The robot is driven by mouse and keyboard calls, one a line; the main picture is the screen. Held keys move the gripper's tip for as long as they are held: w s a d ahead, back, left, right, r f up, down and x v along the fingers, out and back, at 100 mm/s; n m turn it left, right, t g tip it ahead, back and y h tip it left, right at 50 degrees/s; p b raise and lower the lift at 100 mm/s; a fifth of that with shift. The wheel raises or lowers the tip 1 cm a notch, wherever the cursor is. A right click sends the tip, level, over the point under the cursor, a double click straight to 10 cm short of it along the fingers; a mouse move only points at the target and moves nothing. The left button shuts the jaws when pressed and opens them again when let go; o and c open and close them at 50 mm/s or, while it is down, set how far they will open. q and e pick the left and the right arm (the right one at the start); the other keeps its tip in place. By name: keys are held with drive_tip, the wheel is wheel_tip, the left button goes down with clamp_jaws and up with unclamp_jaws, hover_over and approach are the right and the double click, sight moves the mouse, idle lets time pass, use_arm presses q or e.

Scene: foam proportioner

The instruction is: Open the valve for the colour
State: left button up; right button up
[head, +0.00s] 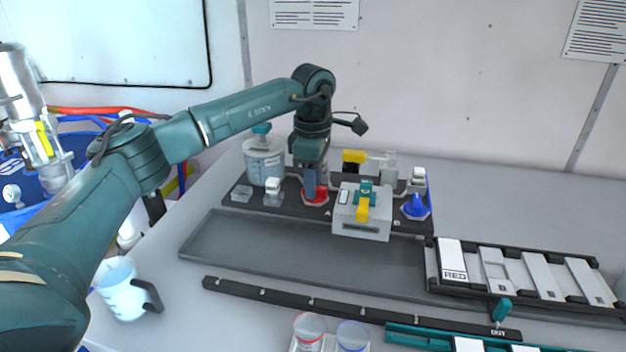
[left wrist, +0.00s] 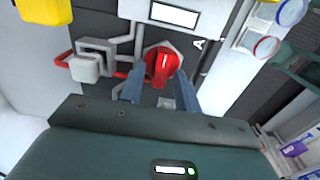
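The red valve (head: 316,197) sits on the dark base plate, left of the white box, in the head view. My left gripper (head: 311,182) points down at it and partly hides it. In the left wrist view the red valve's handle (left wrist: 161,66) lies between the two fingers of my left gripper (left wrist: 158,82). The fingers stand apart, one on each side; whether either touches the handle is unclear. The blue valve (head: 415,207) stands at the right end of the plate. A white card marked RED (head: 453,258) is in the rack at right. My right gripper is out of view.
The white box (head: 361,222) with a yellow handle (head: 362,211) stands close right of my gripper. A clear measuring container (head: 264,163) stands to its left. A jug (head: 122,290) is at front left. The grey tray (head: 300,255) in front is empty.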

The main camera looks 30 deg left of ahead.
use_arm(q)
drive_tip(key=shift+o, duration=0.4)
wheel_tip(320, 180, up, 13)
drive_tip(key=b, duration=0.1)
idle(0.7)
